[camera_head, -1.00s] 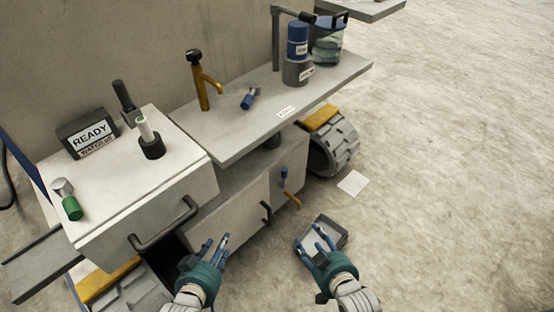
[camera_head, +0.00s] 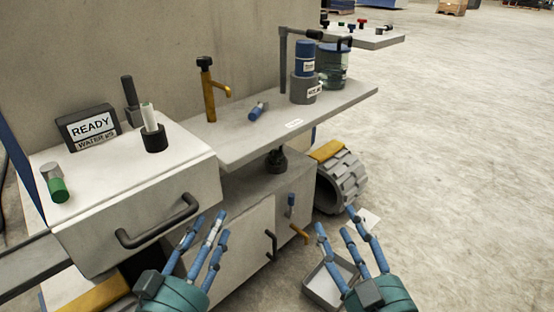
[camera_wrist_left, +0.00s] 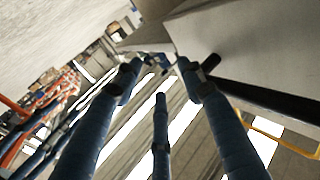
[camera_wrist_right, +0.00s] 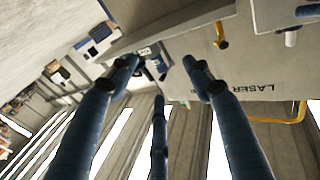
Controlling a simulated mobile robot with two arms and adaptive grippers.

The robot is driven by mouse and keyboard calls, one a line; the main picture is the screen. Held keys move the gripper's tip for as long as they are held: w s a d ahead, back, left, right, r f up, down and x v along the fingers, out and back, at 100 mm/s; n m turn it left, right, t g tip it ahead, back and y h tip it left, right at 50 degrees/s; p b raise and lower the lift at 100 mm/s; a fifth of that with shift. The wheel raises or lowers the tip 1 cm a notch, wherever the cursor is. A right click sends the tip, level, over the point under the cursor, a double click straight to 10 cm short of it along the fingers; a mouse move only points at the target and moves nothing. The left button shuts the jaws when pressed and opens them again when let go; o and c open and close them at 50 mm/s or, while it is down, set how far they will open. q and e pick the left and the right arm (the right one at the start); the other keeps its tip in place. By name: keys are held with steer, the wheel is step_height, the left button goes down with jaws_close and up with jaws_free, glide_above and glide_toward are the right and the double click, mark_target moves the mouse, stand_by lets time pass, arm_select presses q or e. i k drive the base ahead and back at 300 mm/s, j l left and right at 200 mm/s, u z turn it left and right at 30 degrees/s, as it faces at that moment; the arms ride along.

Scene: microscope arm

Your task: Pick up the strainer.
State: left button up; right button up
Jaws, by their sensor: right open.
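I cannot tell for sure which thing is the strainer. A small blue-and-grey fitting (camera_head: 258,110) lies on the grey shelf (camera_head: 225,148). A green-and-grey piece (camera_head: 55,183) is on the white cabinet top (camera_head: 105,172) at the left. My right gripper (camera_head: 340,225) is open and empty, to the right of the lower cabinet and above the floor. Both wrist views show spread fingers with nothing between them.
A READY sign (camera_head: 91,129), a white-topped tube in a black holder (camera_head: 154,136) and a brass tap (camera_head: 208,95) stand at the back. A blue-and-grey canister (camera_head: 305,75) stands on the shelf's right. A grey tray (camera_head: 322,290) is below my right gripper. Open floor lies right.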

mark_target(276, 157)
steer(key=i+l, duration=0.2)
steer(key=l, duration=0.15)
steer(key=i+l+u, duration=0.15)
steer(key=i+l, duration=0.3)
steer(key=l, duration=0.25)
steer(key=i+l+u, duration=0.15)
steer(key=l, duration=0.2)
steer(key=i+l, duration=0.25)
steer(key=l, duration=0.15)
steer(key=u, duration=0.05)
